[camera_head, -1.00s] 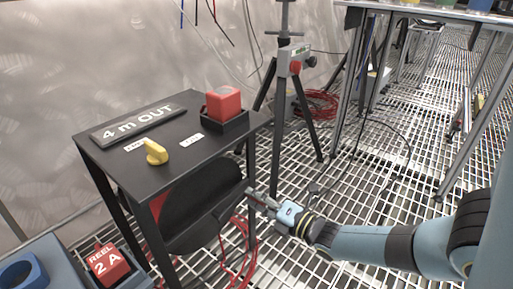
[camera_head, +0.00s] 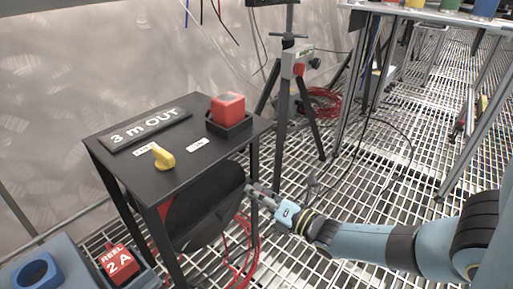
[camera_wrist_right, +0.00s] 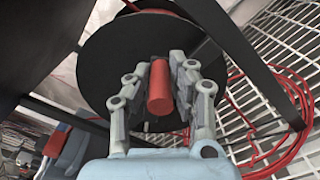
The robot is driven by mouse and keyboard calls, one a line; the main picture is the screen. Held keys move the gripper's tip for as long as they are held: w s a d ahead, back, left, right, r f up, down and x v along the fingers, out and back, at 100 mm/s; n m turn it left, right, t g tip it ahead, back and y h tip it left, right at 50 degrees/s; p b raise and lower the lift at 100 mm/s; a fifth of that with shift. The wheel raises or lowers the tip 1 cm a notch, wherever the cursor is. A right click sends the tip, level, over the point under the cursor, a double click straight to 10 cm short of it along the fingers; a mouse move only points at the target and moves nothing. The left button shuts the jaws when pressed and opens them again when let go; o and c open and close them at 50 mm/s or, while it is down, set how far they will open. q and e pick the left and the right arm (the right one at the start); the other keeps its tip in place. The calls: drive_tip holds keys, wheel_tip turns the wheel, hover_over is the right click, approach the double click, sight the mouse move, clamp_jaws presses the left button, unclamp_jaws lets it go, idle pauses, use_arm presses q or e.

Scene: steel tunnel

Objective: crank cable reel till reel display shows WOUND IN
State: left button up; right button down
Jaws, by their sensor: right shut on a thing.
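The cable reel is a dark disc (camera_head: 205,205) under a black table (camera_head: 185,150); it also shows in the right wrist view (camera_wrist_right: 105,75). The reel display (camera_head: 146,129) on the table top reads "3 m OUT". My right gripper (camera_head: 252,191) is at the reel's right side. In the right wrist view my right gripper (camera_wrist_right: 160,85) is shut on the red crank handle (camera_wrist_right: 159,92), with a finger on each side of it. Red cable (camera_wrist_right: 150,12) shows wound on the reel. My left gripper is out of view.
A yellow knob (camera_head: 163,157) and a red block in a black holder (camera_head: 232,125) are on the table top. A red block marked "REEL 2 A" (camera_head: 118,263) sits at lower left. Loose red cable (camera_wrist_right: 285,120) lies on the grating. A tripod (camera_head: 283,120) stands behind.

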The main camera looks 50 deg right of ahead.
drive_tip(key=c, duration=1.2)
unclamp_jaws()
drive_tip(key=shift+o, duration=0.2)
drive_tip(key=shift+d, duration=0.1)
drive_tip(key=shift+s, duration=0.15)
drive_tip(key=s, duration=1.1)
drive_tip(key=shift+s+d, duration=0.4)
drive_tip(key=shift+d, duration=0.05)
